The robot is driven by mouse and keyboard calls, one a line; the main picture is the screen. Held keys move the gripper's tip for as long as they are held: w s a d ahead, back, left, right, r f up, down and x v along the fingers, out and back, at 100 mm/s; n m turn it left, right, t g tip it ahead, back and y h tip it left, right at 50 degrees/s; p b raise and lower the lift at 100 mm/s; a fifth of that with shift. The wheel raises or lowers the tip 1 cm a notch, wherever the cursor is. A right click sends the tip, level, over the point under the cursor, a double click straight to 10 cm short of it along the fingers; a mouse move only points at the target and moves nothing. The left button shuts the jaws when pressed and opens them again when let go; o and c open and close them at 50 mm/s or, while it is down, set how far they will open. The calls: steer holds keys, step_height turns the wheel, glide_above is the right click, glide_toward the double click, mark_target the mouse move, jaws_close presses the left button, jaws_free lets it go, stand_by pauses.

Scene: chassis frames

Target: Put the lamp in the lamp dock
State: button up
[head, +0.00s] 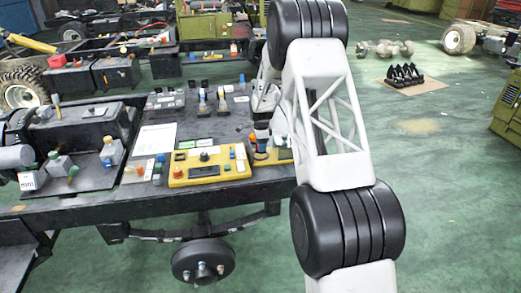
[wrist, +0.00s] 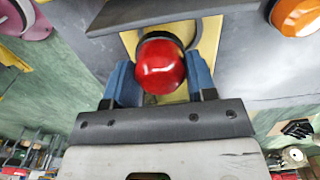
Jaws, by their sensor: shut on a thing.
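A red, dome-shaped lamp (wrist: 160,66) is between the two blue fingers of my gripper (wrist: 161,80) in the wrist view. The gripper is shut on its sides. Behind the lamp is a yellow plate (wrist: 207,45) with a dark round edge, partly hidden by the lamp; I cannot tell whether this is the lamp dock or whether the lamp touches it. In the head view my gripper (head: 262,150) is at the right end of the bench, low over a small yellow panel (head: 280,156) mostly hidden by my arm. The lamp is not clear there.
A yellow control box (head: 208,167) with buttons and a white sheet (head: 157,138) lie left of my gripper on the dark bench. In the wrist view an orange round lamp (wrist: 295,14) is at the upper right and a pink round part (wrist: 28,16) at the upper left.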

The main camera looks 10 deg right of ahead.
steer(key=shift+w, duration=0.7)
steer(key=shift+f, duration=1.8)
steer(key=shift+f, duration=0.15)
steer(key=o, duration=0.9)
steer(key=shift+o, duration=0.2)
step_height(320, 180, up, 12)
steer(key=shift+r, duration=0.2)
